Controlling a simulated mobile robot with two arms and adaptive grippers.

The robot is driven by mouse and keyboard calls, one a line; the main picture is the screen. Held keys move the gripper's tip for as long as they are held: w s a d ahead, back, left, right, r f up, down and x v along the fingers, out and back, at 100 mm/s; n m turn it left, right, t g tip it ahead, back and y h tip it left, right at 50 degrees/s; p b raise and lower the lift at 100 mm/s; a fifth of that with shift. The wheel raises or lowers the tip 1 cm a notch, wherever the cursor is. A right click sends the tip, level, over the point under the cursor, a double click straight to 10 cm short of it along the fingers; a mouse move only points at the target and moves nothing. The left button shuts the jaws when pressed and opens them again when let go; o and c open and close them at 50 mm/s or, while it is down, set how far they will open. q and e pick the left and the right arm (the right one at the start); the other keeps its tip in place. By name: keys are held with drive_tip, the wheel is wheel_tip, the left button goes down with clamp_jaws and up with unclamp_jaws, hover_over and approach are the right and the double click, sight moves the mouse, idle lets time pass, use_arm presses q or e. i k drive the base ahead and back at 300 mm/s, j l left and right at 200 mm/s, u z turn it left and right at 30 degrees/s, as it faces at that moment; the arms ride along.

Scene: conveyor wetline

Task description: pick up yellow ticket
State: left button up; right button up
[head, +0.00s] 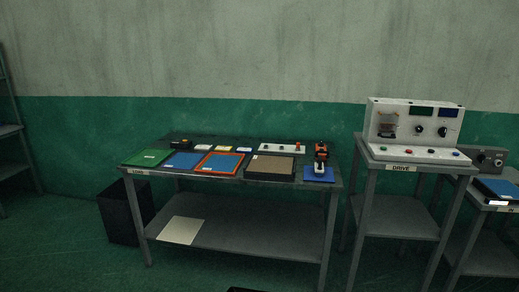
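A small yellow ticket (222,148) appears to lie flat near the back of the dark table (255,212) in the middle of the view. It is tiny at this distance, and any print on it is unreadable. A pale card (203,147) lies to its left and another pale card (243,149) to its right. Neither of my grippers is in view.
Green (147,157), blue (184,160) and orange-rimmed (219,163) trays lie along the table's front, beside a brown board (270,167) and an orange-black device (320,157). A control stand (414,128) is right. A black bin (121,217) stands left.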

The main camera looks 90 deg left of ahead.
sight(219, 148)
drive_tip(key=u, duration=3.1)
